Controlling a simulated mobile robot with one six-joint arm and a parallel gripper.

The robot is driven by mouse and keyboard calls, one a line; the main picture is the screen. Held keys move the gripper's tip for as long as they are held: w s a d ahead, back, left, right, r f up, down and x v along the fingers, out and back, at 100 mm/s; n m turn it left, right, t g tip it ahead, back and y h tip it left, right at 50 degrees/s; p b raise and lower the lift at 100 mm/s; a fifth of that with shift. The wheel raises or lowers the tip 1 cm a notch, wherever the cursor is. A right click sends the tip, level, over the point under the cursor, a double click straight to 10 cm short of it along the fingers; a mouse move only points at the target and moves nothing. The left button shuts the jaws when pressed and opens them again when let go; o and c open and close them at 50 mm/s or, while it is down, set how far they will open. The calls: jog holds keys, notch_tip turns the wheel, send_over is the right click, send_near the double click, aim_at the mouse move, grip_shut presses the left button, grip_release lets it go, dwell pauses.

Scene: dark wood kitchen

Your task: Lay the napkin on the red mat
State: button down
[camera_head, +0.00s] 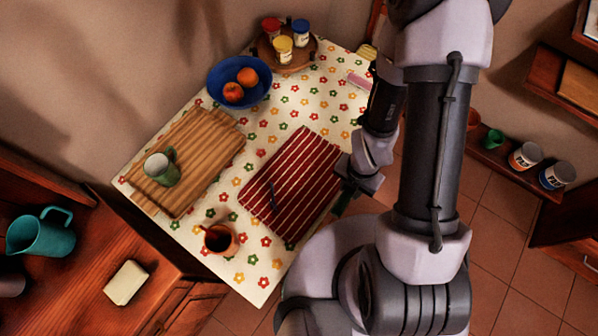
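The red mat (300,172), with pale stripes, lies at a slant on the flowered tablecloth near the table's right side. My gripper (346,188) is at the mat's right edge, pointing down. A small dark green piece (342,204) shows at its fingertips; I cannot tell whether it is held or part of the finger. I cannot clearly identify the napkin. A small pink item (357,81) lies at the table's back right, close to my arm. My arm hides part of the table's right edge.
A wooden board (206,138) with a green mug (161,169) lies left of the mat. An orange-brown cup (220,240) stands in front. A blue fruit bowl (222,97) and a round tray (264,46) with jars stand behind. A cream block (126,283) lies on the counter.

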jog(key=f+b, duration=0.1)
jog(key=b, duration=0.1)
jog(key=w+a+b, duration=0.1)
jog(key=b, duration=0.1)
jog(key=shift+f, duration=0.35)
jog(key=b, duration=0.4)
send_over(306, 172)
jog(key=shift+s+d, duration=0.2)
jog(key=shift+d, duration=0.05)
jog(key=f+b, duration=0.1)
jog(key=f, duration=0.1)
jog(key=f+b, duration=0.1)
jog(key=f, duration=0.1)
jog(key=shift+w+a, duration=0.2)
jog(key=shift+r, duration=0.25)
jog(key=shift+f, duration=0.1)
jog(key=c, duration=1.1)
grip_release()
jog(key=shift+c, duration=0.2)
jog(key=shift+o, duration=0.2)
